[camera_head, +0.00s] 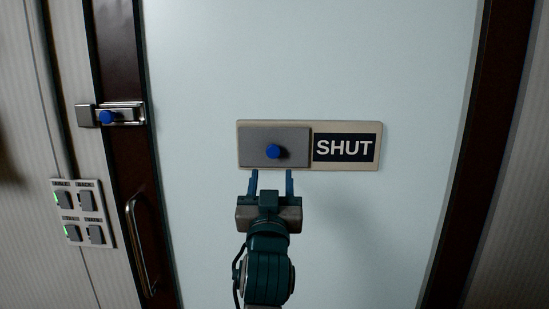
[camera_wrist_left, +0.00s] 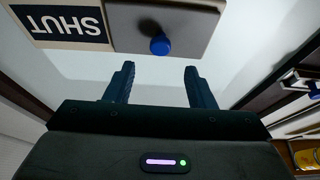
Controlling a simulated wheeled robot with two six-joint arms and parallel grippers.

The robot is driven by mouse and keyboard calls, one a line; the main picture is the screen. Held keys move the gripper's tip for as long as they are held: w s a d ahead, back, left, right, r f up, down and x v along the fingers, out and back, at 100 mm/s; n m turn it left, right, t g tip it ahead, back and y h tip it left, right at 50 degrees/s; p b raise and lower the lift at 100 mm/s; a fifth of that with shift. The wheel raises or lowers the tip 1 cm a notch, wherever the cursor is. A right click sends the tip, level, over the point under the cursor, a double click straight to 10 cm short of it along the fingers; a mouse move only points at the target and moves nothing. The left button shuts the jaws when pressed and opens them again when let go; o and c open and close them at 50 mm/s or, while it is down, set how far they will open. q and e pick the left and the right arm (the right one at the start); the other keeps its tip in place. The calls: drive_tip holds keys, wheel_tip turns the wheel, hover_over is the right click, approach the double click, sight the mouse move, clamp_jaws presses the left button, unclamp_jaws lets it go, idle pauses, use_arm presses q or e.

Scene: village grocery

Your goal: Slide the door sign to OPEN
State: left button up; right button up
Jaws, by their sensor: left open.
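The door sign (camera_head: 344,167) is a cream plate fixed on the pale door. Its grey slider (camera_head: 252,140) covers the left half, and the dark panel reading SHUT (camera_head: 345,148) shows on the right. A blue knob (camera_head: 273,151) sticks out of the slider. My left gripper (camera_head: 272,177) is open and empty just below the knob, its two fingers pointing up toward it, apart from it. In the left wrist view the knob (camera_wrist_left: 160,44) lies beyond the fingertips, roughly between them, with the SHUT panel (camera_wrist_left: 66,20) upside down at the left. My right gripper is not in view.
A metal bolt with a blue knob (camera_head: 106,117) sits on the door's left edge. Below it are a curved door handle (camera_head: 142,245) and a switch panel (camera_head: 83,215) with green lights. The pale door surface (camera_head: 330,60) around the sign is clear.

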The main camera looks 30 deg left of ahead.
sight(273, 152)
use_arm(q)
drive_tip(key=p+x, duration=0.2)
drive_tip(key=x, duration=0.4)
drive_tip(key=shift+a+r, duration=0.15)
drive_tip(key=shift+r, duration=0.05)
drive_tip(key=shift+w+a, duration=0.2)
drive_tip(key=shift+w, duration=0.3)
clamp_jaws()
